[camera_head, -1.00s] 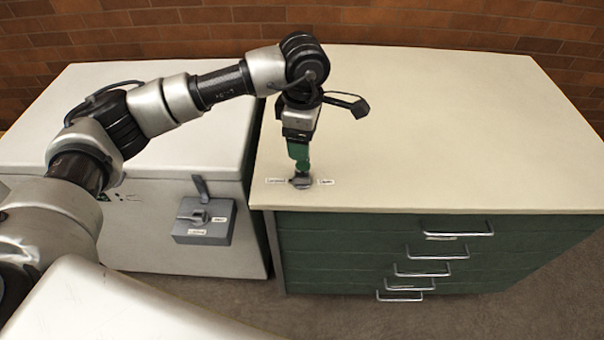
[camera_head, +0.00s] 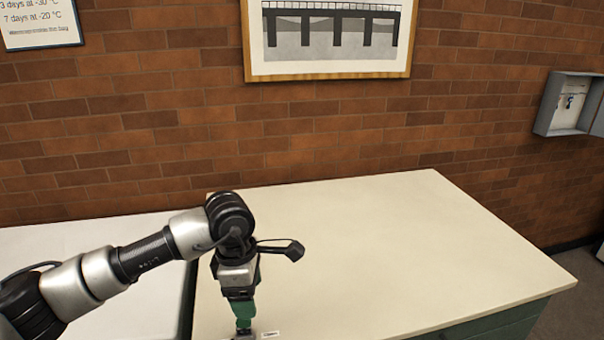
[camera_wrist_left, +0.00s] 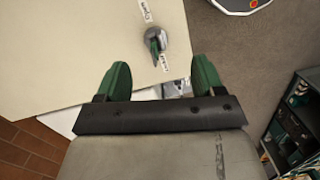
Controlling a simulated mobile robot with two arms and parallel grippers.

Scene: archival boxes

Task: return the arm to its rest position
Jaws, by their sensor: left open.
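My left gripper (camera_head: 243,326) points down over the near left part of the cream cabinet top (camera_head: 385,250). Its green fingers are apart and empty in the left wrist view (camera_wrist_left: 160,78). Just past the fingertips there is a small round grey switch (camera_wrist_left: 154,40) with a dark green handle, between two white labels. In the head view the switch is mostly cut off by the bottom edge. My right gripper is not in view.
A white chest (camera_head: 90,240) stands left of the cabinet. Behind is a brick wall with a framed picture (camera_head: 330,40), a sign (camera_head: 40,22) and an open grey wall box (camera_head: 570,103). A dark shelf (camera_wrist_left: 292,125) shows at right in the wrist view. The cabinet top is otherwise clear.

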